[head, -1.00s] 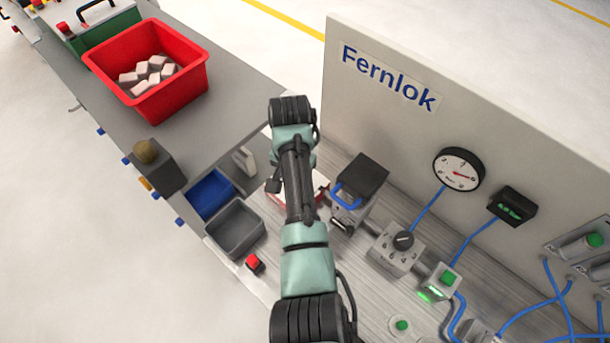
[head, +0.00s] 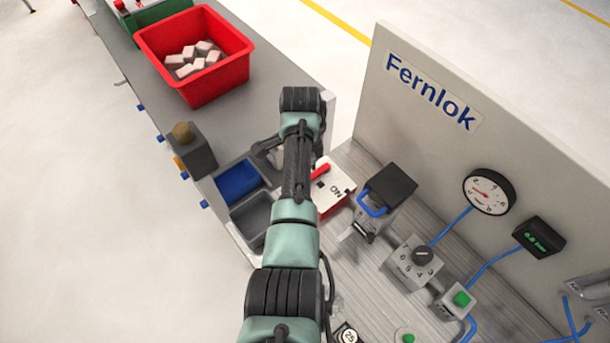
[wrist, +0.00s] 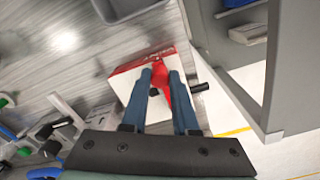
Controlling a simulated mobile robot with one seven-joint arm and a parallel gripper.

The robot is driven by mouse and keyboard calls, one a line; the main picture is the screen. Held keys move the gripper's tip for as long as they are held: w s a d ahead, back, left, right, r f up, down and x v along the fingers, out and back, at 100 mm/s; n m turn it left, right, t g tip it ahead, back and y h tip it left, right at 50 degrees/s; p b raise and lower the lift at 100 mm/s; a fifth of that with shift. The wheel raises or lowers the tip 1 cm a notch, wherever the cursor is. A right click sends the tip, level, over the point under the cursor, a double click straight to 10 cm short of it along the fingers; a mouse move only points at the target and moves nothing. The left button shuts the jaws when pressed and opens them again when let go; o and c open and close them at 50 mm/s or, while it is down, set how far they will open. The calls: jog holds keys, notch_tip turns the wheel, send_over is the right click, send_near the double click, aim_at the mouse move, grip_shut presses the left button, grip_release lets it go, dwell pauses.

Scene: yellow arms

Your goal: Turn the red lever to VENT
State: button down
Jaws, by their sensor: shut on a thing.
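The red lever (head: 320,171) sits on a white box (head: 336,188) with a red side; "ON" is readable on its top in the head view, and no VENT mark is readable. In the wrist view the red lever (wrist: 160,66) lies between the two blue-grey fingers of my gripper (wrist: 160,76), which is shut on it. Part of the lever shows red beside the right finger. The white box (wrist: 122,86) is beneath the fingers. In the head view my arm hides the gripper and part of the box.
A black-topped unit with a blue handle (head: 371,208) stands right of the box. A dial knob (head: 422,254), gauge (head: 490,191) and display (head: 540,237) are further right. A grey bin (head: 252,220) and blue bin (head: 238,180) are close on the left. A tall panel (head: 520,180) stands behind.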

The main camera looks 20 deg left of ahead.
jog(key=shift+w+a, duration=0.1)
dwell(0.4)
jog(key=c, duration=0.7)
grip_release()
jog(key=shift+r, duration=0.15)
notch_tip(320, 180, up, 13)
jog(key=shift+f, duration=0.1)
jog(key=shift+w, duration=0.15)
